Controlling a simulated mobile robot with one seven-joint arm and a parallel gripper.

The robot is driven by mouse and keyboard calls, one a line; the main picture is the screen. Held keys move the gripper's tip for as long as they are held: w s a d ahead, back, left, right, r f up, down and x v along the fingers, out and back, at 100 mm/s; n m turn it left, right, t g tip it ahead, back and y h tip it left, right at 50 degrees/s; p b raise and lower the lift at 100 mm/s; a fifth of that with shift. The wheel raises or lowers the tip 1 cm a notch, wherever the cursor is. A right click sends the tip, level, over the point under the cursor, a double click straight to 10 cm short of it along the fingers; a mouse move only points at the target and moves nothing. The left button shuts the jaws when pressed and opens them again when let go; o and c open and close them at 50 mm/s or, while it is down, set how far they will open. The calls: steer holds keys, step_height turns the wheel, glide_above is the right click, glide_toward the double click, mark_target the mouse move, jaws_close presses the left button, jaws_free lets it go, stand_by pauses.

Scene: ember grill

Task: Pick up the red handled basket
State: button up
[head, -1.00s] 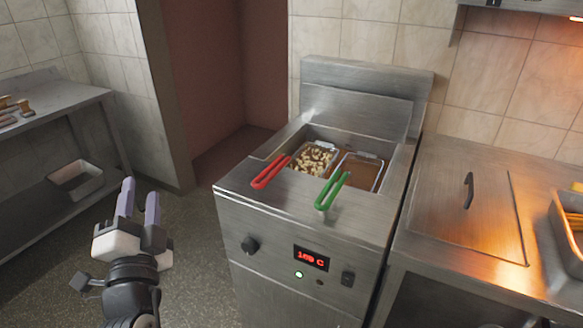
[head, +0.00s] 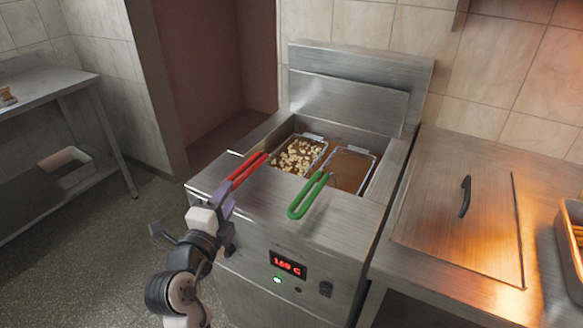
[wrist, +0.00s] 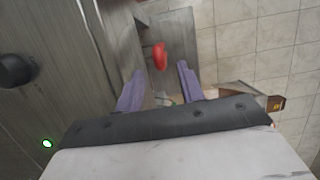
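The red handle (head: 254,165) belongs to a wire basket (head: 318,140) holding pale food pieces, which sits in the left side of the fryer. My gripper (head: 226,195) is at the fryer's front edge, just in front of the handle's near end. In the wrist view, its two purple fingers (wrist: 160,78) are apart, and the red handle end (wrist: 160,56) shows in line with the gap between them, beyond the tips. Contact with the handle cannot be made out. The basket itself is not discernible in the wrist view.
A second basket with a green handle (head: 308,196) sits just right of the red-handled one. The fryer (head: 345,225) has a lit front display (head: 288,264) and a tall back panel. A steel counter (head: 440,245) stands to the right, a metal table (head: 45,85) to the left.

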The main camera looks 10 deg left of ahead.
mark_target(240, 176)
steer(key=w+p, duration=0.1)
steer(key=w, duration=0.1)
steer(key=w+p, duration=0.1)
steer(key=w, duration=0.1)
steer(key=w+p, duration=0.1)
steer(key=w, duration=0.1)
steer(key=shift+w+d+r, duration=0.2)
steer(key=shift+d+r, duration=0.05)
steer(key=shift+d, duration=0.15)
steer(key=shift+w+f, duration=0.15)
steer(key=shift+w, duration=0.2)
jaws_close()
